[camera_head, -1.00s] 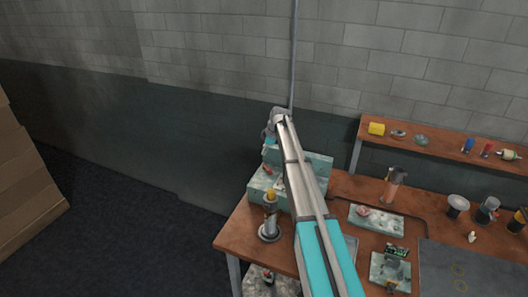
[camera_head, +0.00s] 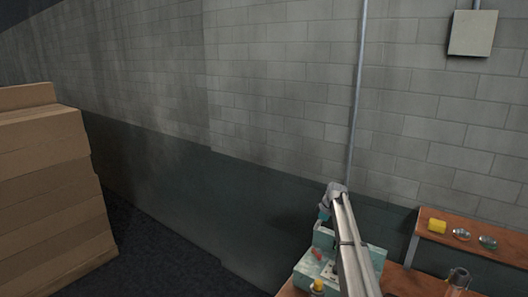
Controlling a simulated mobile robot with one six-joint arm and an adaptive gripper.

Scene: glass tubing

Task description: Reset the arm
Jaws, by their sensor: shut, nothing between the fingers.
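My arm (camera_head: 348,240) rises from the lower right of the head view, over the left end of the workbench. Its far joint (camera_head: 335,192) is in front of the dark lower wall. I cannot make out my gripper's fingers; they are not in view beyond or below that joint.
A pale green box (camera_head: 310,265) with a red item stands on the bench beside my arm. A shelf (camera_head: 450,238) at the right holds a yellow item (camera_head: 437,226) and small dishes. Stacked cardboard-coloured blocks (camera_head: 50,190) stand at the left. Dark floor lies between.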

